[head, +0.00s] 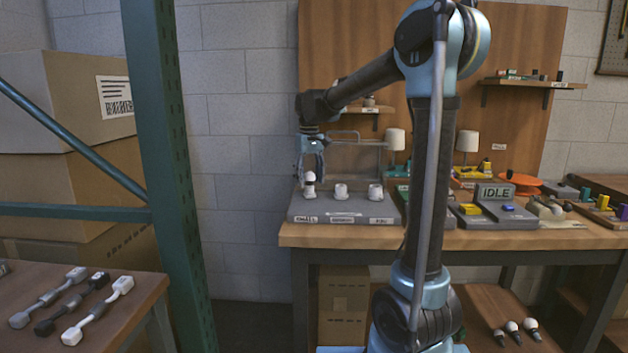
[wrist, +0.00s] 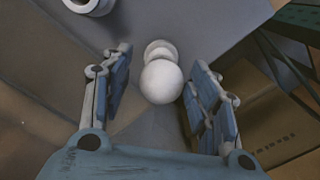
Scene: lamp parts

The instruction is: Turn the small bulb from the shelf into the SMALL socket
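The small bulb (head: 310,177), a white globe, stands upright at the left socket (head: 309,191), above the label reading SMALL. In the wrist view the bulb (wrist: 161,82) is between the fingers, with the pale socket rim (wrist: 160,50) partly hidden behind it. My gripper (head: 311,170) is above the socket, pointing down. In the wrist view my gripper (wrist: 158,62) is open, with a gap on each side of the globe. How deep the bulb sits in the socket cannot be told.
The grey socket block (head: 345,208) also bears a middle socket (head: 341,191) and a right socket (head: 375,192). An IDLE sign (head: 495,192) stands to the right on the workbench (head: 430,239). A green post (head: 170,150) rises left of the bench.

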